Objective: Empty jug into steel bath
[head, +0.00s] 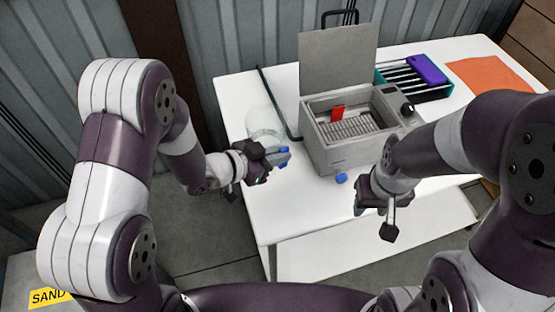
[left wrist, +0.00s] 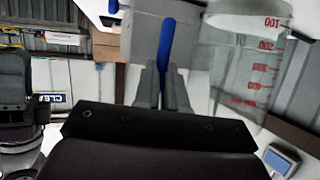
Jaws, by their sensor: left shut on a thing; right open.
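The clear jug (head: 265,122) is at the left side of the white table, left of the steel bath. My left gripper (head: 279,157) is shut on its blue handle (head: 284,153). In the left wrist view the handle (left wrist: 166,45) sits between the fingers (left wrist: 163,85), beside the jug wall with red graduations (left wrist: 245,65). I cannot tell whether the jug touches the table or what it holds. The steel bath (head: 335,155) is a grey box with its lid (head: 337,60) raised. My right gripper (head: 384,212) is open and empty at the table's front edge.
A red item (head: 337,113) is inside the bath, by a ribbed rack. A blue knob (head: 341,178) shows at its front. A dark cable (head: 278,105) runs left of the bath. A teal rack (head: 405,80) and an orange sheet (head: 490,75) lie to the right.

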